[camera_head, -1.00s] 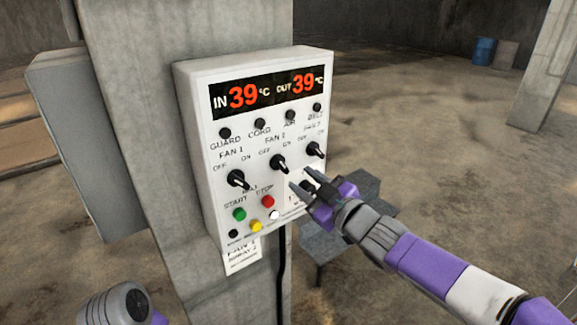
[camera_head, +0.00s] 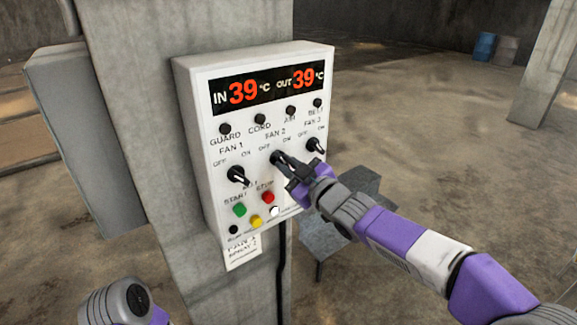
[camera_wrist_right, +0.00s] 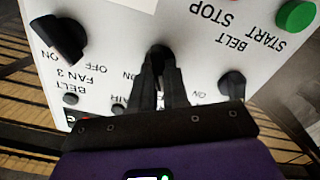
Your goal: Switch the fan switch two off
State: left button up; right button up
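A white control box (camera_head: 322,62) on a concrete pillar carries three black rotary switches. The FAN 2 switch (camera_wrist_right: 158,52) is the middle one, mostly covered by my right gripper (camera_head: 284,160). In the right wrist view the two dark fingers of this gripper (camera_wrist_right: 161,75) are close together, one on each side of the knob, and look shut on it. The knob's exact angle is hidden. The FAN 1 switch (camera_head: 237,176) is to the left and the FAN 3 switch (camera_head: 315,145) to the right. My left gripper is out of view; only part of my left arm shows at the lower left.
Below the switches are a green START button (camera_head: 239,209), a red STOP button (camera_head: 268,197) and a yellow button (camera_head: 256,222). The display (camera_head: 268,89) reads IN 39 and OUT 39. A black cable (camera_head: 281,270) hangs below. The floor to the right is mostly open.

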grip_shut()
jog(key=shift+n+b, duration=0.75)
jog(key=shift+n, duration=0.45)
jog(key=o, duration=0.6)
grip_release()
jog(key=shift+c, duration=0.2)
